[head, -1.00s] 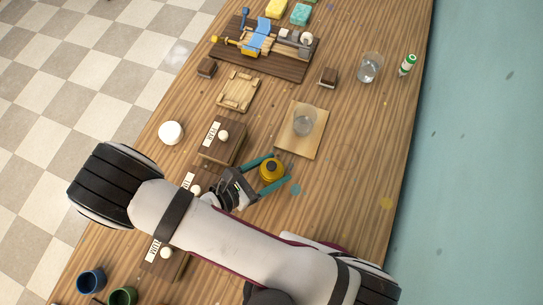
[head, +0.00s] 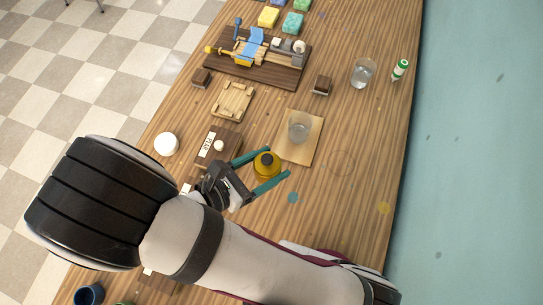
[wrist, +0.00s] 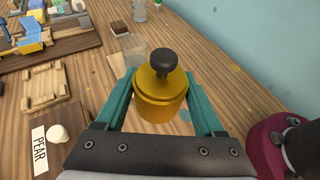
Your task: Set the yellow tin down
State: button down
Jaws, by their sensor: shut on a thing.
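The yellow tin (head: 266,166) has a black knob on its lid. It is upright between the teal fingers of my gripper (head: 264,171), which is shut on it. In the wrist view the tin (wrist: 160,104) stands between both fingers (wrist: 160,106), with the knob towards the camera. The tin is over the wooden table (head: 340,200), just below the pale board with a glass. I cannot tell whether its base touches the table, as the base is hidden.
A clear glass (head: 299,127) stands on the pale board (head: 302,154). A dark box labelled PEAR with a white knob (head: 219,146) is close to the left finger. A slatted wooden tray (head: 233,100) lies further up. Bare table is to the right of the tin.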

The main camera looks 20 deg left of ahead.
aim_at(268, 155)
jog(key=r, duration=0.6)
jog(key=shift+w+a, duration=0.1)
jog(key=shift+w, duration=0.2)
jog(key=w+a+f+n+t+y, duration=0.1)
jog(key=w+a, duration=0.2)
jog(key=w, duration=0.9)
jog(key=w+a+f+n+y, duration=0.1)
jog(key=w+a+n+y, duration=0.15)
jog(key=w, duration=0.95)
jog(key=w+d+r+y, duration=0.1)
jog(key=w+d, duration=0.4)
jog(key=w, duration=0.4)
jog(key=w+d+r, duration=0.1)
jog(key=w+d, duration=0.5)
jog(key=w, duration=0.3)
jog(key=shift+n+t, duration=0.4)
jog(key=shift+n, duration=0.05)
jog(key=f, duration=1.4)
jog(key=shift+w+a+f, duration=0.15)
jog(key=shift+a+f, duration=0.05)
jog(key=shift+f, duration=0.15)
jog(key=shift+f, duration=0.15)
grip_release()
